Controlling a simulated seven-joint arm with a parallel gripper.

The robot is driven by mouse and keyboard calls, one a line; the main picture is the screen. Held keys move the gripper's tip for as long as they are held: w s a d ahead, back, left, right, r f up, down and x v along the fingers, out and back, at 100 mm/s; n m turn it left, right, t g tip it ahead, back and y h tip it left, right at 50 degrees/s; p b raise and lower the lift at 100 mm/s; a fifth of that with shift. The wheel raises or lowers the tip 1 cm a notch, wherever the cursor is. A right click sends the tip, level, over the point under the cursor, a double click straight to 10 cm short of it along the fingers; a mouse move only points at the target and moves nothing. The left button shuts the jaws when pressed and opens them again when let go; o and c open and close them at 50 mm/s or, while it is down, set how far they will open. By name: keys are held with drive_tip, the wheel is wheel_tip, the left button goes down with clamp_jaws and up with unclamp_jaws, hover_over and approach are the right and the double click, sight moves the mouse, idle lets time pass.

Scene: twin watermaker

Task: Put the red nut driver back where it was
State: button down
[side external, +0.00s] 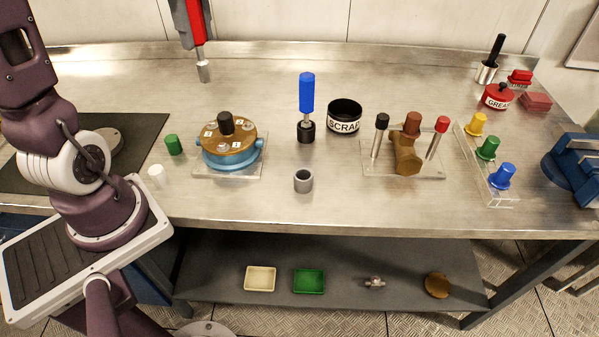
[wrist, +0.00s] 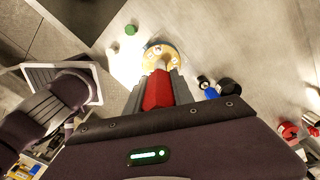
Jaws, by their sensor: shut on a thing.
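The red nut driver (side external: 197,30) hangs upright, slightly tilted, at the top of the side external view, with its grey metal end (side external: 203,71) pointing down above the rear of the bench. My gripper (side external: 188,20) is shut on its red handle; only the lower end of the gripper shows there. In the wrist view the red handle (wrist: 157,90) sits between the grey fingers. A blue nut driver (side external: 306,92) stands upright in a black base (side external: 306,133) mid-bench. A grey, open-topped round holder (side external: 303,181) stands in front of it and looks empty.
A blue pump with a brown top (side external: 228,145) stands left of centre. The black SCRAP cup (side external: 344,116), a clear stand with a brown fitting (side external: 405,155) and a rack of coloured caps (side external: 488,150) lie rightward. Loose green (side external: 173,145) and white caps lie left. The rear bench is mostly clear.

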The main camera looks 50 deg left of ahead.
drive_tip(key=w+d+m, duration=0.3)
drive_tip(key=d+m, duration=0.2)
drive_tip(key=d, duration=0.6)
drive_tip(key=w+d+m, duration=0.3)
drive_tip(key=d+m, duration=0.1)
drive_tip(key=d, duration=0.7)
wheel_tip(320, 180, down, 17)
drive_tip(key=shift+a, duration=0.2)
drive_tip(key=shift+s+r, duration=0.1)
drive_tip(key=c, duration=1.1)
unclamp_jaws()
